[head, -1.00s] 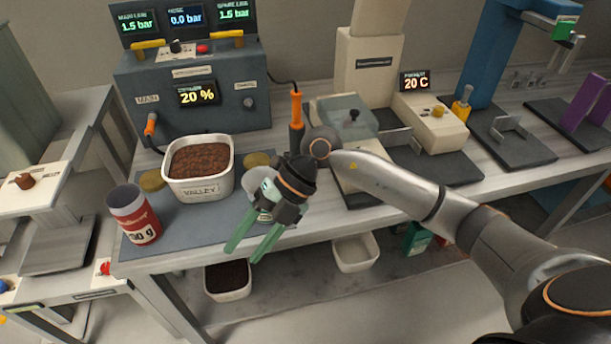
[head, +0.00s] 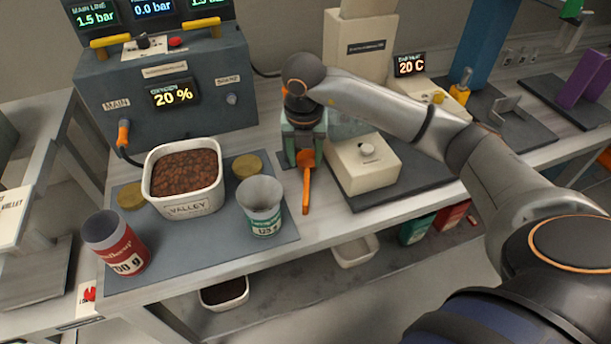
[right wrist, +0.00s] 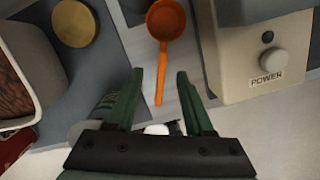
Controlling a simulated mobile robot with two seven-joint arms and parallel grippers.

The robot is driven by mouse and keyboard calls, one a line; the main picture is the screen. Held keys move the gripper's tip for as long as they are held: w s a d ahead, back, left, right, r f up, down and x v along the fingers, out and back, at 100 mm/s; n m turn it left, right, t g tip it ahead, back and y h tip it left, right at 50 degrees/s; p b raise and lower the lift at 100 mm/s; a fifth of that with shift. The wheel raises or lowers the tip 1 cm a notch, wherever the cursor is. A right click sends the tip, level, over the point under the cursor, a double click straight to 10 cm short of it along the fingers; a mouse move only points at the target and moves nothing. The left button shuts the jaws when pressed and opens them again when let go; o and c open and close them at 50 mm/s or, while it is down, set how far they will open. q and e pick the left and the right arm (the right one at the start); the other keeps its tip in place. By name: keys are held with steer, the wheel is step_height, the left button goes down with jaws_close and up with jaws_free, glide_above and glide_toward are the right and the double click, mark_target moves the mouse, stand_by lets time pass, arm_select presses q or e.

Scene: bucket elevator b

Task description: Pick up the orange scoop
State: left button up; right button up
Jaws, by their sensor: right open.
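The orange scoop (head: 306,183) lies on the bench, its handle pointing towards the front edge. In the right wrist view its round bowl (right wrist: 166,20) is at the top, with the handle running down between my fingers. My right gripper (head: 304,150) is open and empty, pointing down over the scoop; its green fingers (right wrist: 160,75) stand on either side of the handle, apart from it. The gripper hides part of the scoop in the head view. My left gripper is not in view.
A cup with a green label (head: 262,208) stands left of the scoop. The VALLEY tub (head: 190,209) of brown granules and a red-labelled cup (head: 118,245) are farther left. A cream device with a knob (head: 362,175) stands close on the right. Round brass discs (head: 247,165) lie on the mat.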

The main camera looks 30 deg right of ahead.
mark_target(307, 174)
steer(key=f, duration=0.5)
steer(key=w+d+f, duration=0.1)
steer(key=f, duration=0.1)
steer(key=shift+f+p, duration=0.15)
steer(key=shift+p, duration=0.15)
steer(key=shift+c, duration=0.3)
jaws_close()
